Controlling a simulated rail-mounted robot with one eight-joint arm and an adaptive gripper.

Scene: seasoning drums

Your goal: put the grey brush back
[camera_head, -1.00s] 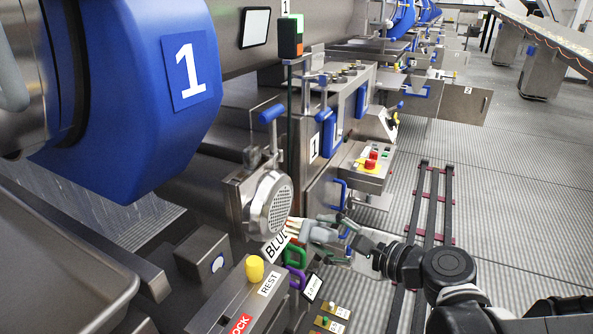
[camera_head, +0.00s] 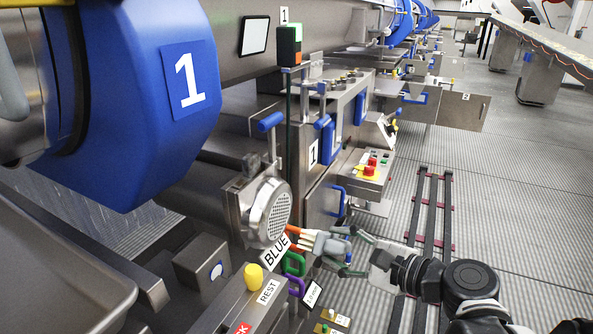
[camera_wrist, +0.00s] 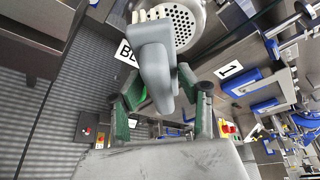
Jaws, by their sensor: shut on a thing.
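The grey brush (camera_head: 324,243), with pale bristles, is held between the fingers of my gripper (camera_head: 343,252). Its bristles point left, just right of the BLUE label (camera_head: 276,250) and near an orange loop (camera_head: 293,229). In the wrist view the grey brush (camera_wrist: 155,70) spans the middle, and the green-padded fingers of my gripper (camera_wrist: 162,98) stand either side of its handle. Bristle tips show at the top of that view. Whether the brush touches anything behind it cannot be told.
A round perforated cover (camera_head: 278,216) is close to the upper left of the brush. Green (camera_head: 294,263) and purple (camera_head: 298,284) loops hang just below. A box with a yellow knob (camera_head: 252,276) stands lower left. The floor at right holds dark rails (camera_head: 428,222).

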